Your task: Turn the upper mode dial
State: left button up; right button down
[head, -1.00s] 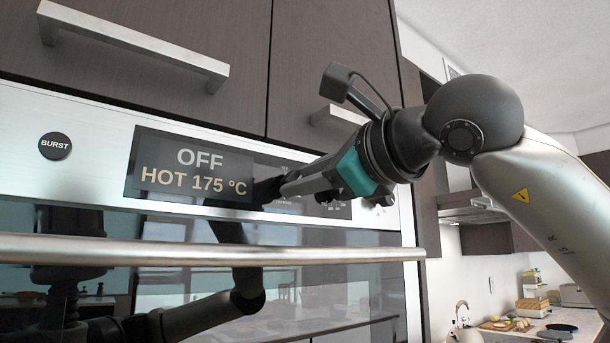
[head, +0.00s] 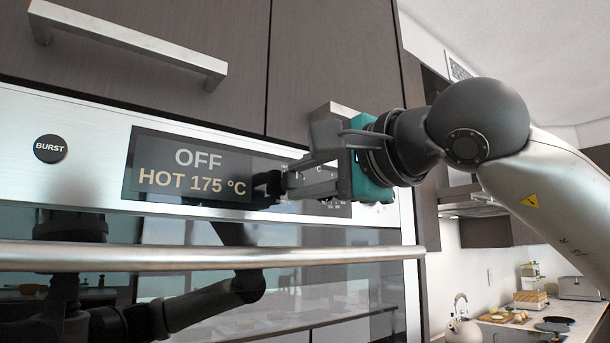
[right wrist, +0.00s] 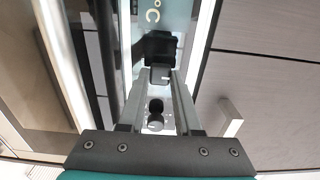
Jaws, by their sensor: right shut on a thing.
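My right gripper (head: 272,186) reaches in from the right to the upper oven's control panel, just right of the display. Its dark fingertips (right wrist: 160,48) are shut on what looks like the upper mode dial (right wrist: 161,76), of which only a small part with a pale mark shows in the right wrist view. In the head view the fingers hide the dial. The display (head: 190,168) reads "OFF" and "HOT 175 °C". My left gripper is not in view.
A round BURST button (head: 50,149) is at the panel's left. A long oven handle (head: 200,256) runs below the panel. A cabinet handle (head: 130,45) juts out above. A second knob (right wrist: 156,112) sits between my finger bars.

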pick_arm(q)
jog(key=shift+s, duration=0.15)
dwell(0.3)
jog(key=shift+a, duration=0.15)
pick_arm(e)
jog(key=c, duration=0.6)
grip_release()
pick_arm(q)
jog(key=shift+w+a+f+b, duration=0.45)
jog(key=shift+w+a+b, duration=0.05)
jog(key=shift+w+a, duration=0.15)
pick_arm(e)
jog(key=v, duration=1.5)
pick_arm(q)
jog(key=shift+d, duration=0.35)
pick_arm(e)
jog(key=shift+s, duration=0.1)
